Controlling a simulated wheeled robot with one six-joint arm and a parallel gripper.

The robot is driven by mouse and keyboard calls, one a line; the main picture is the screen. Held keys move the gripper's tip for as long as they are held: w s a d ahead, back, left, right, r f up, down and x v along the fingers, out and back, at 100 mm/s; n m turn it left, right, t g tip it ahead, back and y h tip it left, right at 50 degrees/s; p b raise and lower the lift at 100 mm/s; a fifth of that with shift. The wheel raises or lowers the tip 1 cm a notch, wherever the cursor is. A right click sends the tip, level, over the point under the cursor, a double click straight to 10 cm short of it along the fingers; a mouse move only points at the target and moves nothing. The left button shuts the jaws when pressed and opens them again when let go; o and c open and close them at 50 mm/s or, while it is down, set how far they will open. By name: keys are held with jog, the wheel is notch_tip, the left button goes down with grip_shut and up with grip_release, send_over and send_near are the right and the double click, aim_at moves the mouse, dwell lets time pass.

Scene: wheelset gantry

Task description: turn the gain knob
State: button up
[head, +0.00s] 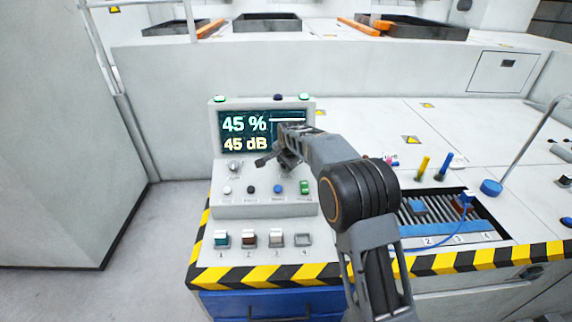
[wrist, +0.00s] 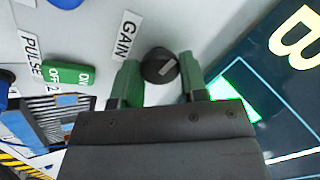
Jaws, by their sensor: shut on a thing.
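The gain knob (wrist: 158,62) is a round black knob with a grey pointer mark, on the light panel beside the GAIN label (wrist: 126,38) in the wrist view. The two green-tipped fingers of my gripper (wrist: 160,78) are shut on it, one on each side. In the head view my gripper (head: 278,155) is at the console face, in front of the display's lower right, and it hides the gain knob. The console display (head: 245,133) reads 45 % and 45 dB.
Another knob (head: 235,167) is at the console's left. A green ON/OFF switch (wrist: 68,74) is near the PULSE label (wrist: 30,55). Several small buttons line the console's lower face. Numbered switches (head: 248,239) stand in front. A slotted tray (head: 450,212) is at the right.

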jog(key=m+b, duration=0.2)
jog(key=m, duration=0.4)
jog(key=shift+m, duration=0.3)
jog(key=m+b, duration=0.2)
jog(key=m, duration=0.3)
jog(key=shift+h, duration=0.3)
jog(key=shift+r+t, duration=0.1)
jog(key=shift+t, duration=0.2)
jog(key=o, duration=0.9)
jog(key=v, duration=1.3)
jog(key=shift+s+r, duration=0.2)
jog(key=shift+r, duration=0.1)
